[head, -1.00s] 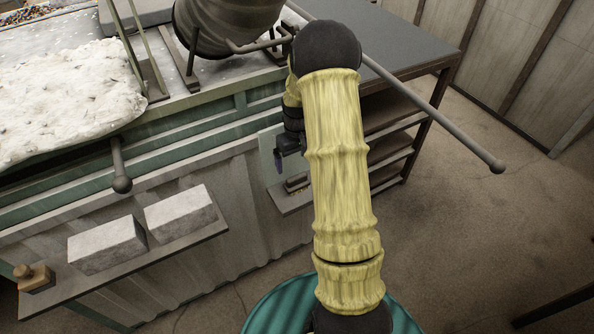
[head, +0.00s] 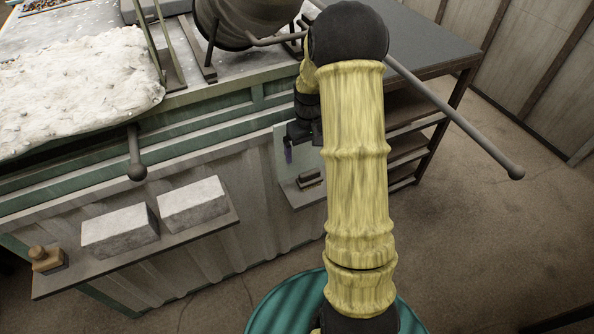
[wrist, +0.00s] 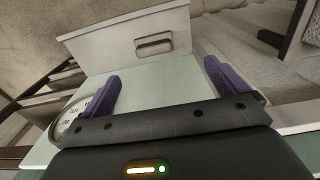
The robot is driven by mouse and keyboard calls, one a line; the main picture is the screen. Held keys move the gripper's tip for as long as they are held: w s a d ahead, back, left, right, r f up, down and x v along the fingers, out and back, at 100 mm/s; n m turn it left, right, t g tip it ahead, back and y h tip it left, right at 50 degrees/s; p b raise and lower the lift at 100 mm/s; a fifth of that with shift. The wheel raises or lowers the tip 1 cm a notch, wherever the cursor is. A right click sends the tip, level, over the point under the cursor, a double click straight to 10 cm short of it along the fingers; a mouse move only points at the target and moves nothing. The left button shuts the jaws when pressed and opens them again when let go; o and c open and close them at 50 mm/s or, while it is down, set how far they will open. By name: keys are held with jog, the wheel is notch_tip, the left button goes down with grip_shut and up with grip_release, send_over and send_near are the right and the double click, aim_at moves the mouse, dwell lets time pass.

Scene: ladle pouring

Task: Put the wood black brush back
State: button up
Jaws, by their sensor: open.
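A small brush-like block with a dark, light-edged body (head: 310,179) lies on a small ledge (head: 300,197) fixed to the bench front. In the wrist view it lies (wrist: 154,44) flat beyond my fingertips, near the middle of the ledge (wrist: 115,44). My gripper (wrist: 163,78) is open and empty, its purple fingers apart with only the pale panel between them. In the head view the gripper (head: 293,148) is above and left of the block, partly hidden by my arm. A wooden block with a knob (head: 47,259) and a dark base sits at the far left; it may be a brush.
Two pale bricks (head: 120,231) (head: 194,205) lie on a lower shelf (head: 150,252). A round dial (wrist: 68,122) is on the panel. A long rod (head: 455,115) sticks out right, and a knobbed lever (head: 135,155) hangs at the bench front. The floor at right is clear.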

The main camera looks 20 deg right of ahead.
jog(key=s+a+r+t, duration=0.1)
jog(key=s+a+r, duration=0.3)
jog(key=s+a, duration=0.3)
jog(key=s+a+r+t, duration=0.1)
jog(key=s+a+r, duration=0.3)
jog(key=s, duration=0.7)
jog(key=a, duration=0.2)
jog(key=shift+a+r, duration=0.3)
jog(key=shift+a, duration=0.1)
jog(key=shift+w, duration=0.1)
jog(key=shift+a, duration=0.15)
